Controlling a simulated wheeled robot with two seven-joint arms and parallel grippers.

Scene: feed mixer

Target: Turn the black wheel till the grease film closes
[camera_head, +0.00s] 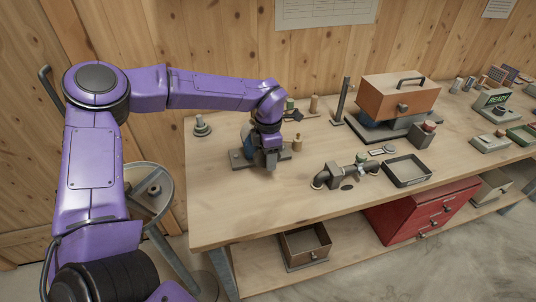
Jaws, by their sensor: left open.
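My left gripper (268,164) points down over the near left part of the bench, and its jaws are open. It is at a small device on a dark grey base plate (240,158), with a blue rounded part (247,138) partly hidden behind my wrist. I cannot make out a black wheel or a grease film there; my gripper covers much of the device. Whether the fingers touch anything cannot be told. My right gripper is out of view.
A dark pipe fitting (345,172) and a black tray (407,170) lie right of my gripper. An orange box (398,94) stands farther back. A small stepped grey piece (201,126) stands at left. The bench's front left surface (225,215) is clear.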

